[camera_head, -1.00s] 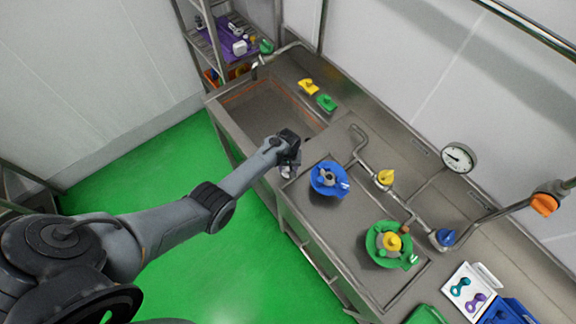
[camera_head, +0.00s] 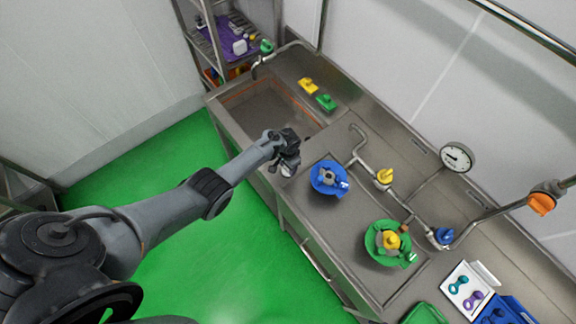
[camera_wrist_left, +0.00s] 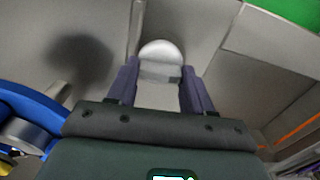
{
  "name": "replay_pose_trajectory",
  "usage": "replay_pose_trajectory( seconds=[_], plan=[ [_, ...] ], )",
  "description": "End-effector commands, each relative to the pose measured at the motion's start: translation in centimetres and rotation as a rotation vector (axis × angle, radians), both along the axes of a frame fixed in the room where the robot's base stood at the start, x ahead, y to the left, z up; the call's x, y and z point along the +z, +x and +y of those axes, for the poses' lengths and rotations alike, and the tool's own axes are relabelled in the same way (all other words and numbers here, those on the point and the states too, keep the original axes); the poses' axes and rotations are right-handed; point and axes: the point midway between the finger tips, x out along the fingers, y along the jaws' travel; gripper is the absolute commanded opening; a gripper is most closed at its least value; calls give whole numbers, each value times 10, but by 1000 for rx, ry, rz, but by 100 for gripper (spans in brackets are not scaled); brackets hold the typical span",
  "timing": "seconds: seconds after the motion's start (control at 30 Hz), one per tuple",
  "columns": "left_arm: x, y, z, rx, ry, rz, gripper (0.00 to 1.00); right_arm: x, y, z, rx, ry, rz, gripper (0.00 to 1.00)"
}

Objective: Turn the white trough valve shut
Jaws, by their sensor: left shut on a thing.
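The white trough valve (camera_wrist_left: 160,50) shows in the left wrist view as a pale rounded knob between my two dark fingers. My left gripper (camera_wrist_left: 158,88) is shut on it. In the head view my left gripper (camera_head: 288,165) is at the front edge of the steel bench, between the sunken trough and the blue bowl. A small whitish part of the valve (camera_head: 287,171) shows beneath it there. The fingers and wrist hide much of the valve, so its exact angle cannot be told. My right gripper is not in view.
A blue bowl (camera_head: 321,188) stands just right of my gripper, and its rim shows close in the wrist view (camera_wrist_left: 38,105). A green bowl (camera_head: 373,250) stands farther right. Pipes with a yellow valve (camera_head: 384,176) run behind. The sunken trough (camera_head: 262,112) is at the left.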

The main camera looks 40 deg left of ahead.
Motion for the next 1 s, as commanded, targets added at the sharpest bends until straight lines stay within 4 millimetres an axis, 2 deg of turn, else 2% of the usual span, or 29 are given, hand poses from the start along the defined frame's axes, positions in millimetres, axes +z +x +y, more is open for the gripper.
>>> replay_pose_trajectory(
  seconds=[0.3, 0.7, 0.73, 0.9, 1.0],
  plan=[
    [0, 0, 0, -75, 1, -1, 20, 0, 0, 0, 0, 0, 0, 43],
    [0, 0, 0, -84, 0, 0, 20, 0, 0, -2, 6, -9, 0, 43],
    [0, 0, 0, -84, 0, 0, 52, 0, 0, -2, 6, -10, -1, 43],
    [0, 0, 0, -83, 0, 0, 76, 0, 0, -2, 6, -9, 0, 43],
    [0, 0, 0, -82, 0, 0, 76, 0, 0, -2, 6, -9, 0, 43]
  ],
)
